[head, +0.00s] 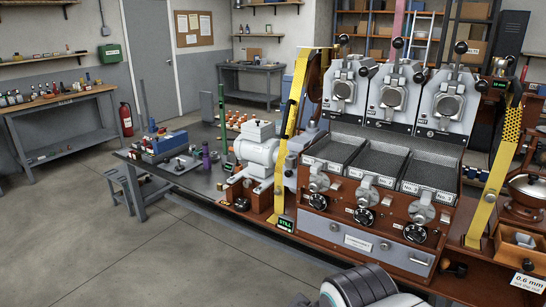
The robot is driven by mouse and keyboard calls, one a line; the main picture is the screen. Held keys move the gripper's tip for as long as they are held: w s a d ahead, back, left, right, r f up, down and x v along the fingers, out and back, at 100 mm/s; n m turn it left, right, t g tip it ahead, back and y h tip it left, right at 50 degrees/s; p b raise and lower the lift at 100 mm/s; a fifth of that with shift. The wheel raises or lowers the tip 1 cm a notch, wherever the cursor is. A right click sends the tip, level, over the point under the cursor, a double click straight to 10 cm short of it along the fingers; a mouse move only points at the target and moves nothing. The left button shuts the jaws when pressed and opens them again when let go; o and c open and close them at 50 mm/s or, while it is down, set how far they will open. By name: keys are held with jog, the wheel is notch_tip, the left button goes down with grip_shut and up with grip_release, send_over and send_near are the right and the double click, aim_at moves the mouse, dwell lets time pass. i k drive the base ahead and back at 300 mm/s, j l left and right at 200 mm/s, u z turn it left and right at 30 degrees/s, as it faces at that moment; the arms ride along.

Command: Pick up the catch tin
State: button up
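I cannot make out a thing that is surely the catch tin. The sample roaster (365,215) stands on a long bench, with several grey barrel units along its top and dark mesh trays (378,162) below them. A grey drawer front (366,247) with a small label sits low in its wooden face and looks shut. At the right edge are an open wooden box (518,243) and a round metal pan (530,188); the pan is cut off by the frame. A white and dark rounded part of my own body shows at the bottom centre. My gripper's fingers are not in view.
Yellow uprights (291,145) flank the roaster. A pale motor (257,148) stands left of it. A blue device (168,143) and a purple bottle (206,158) stand on the bench's left end. The floor (120,255) at front left is clear. Another bench (60,97) stands far left.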

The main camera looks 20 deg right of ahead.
aim_at(520, 240)
jog(key=k+l+z, duration=0.1)
jog(key=z, duration=2.2)
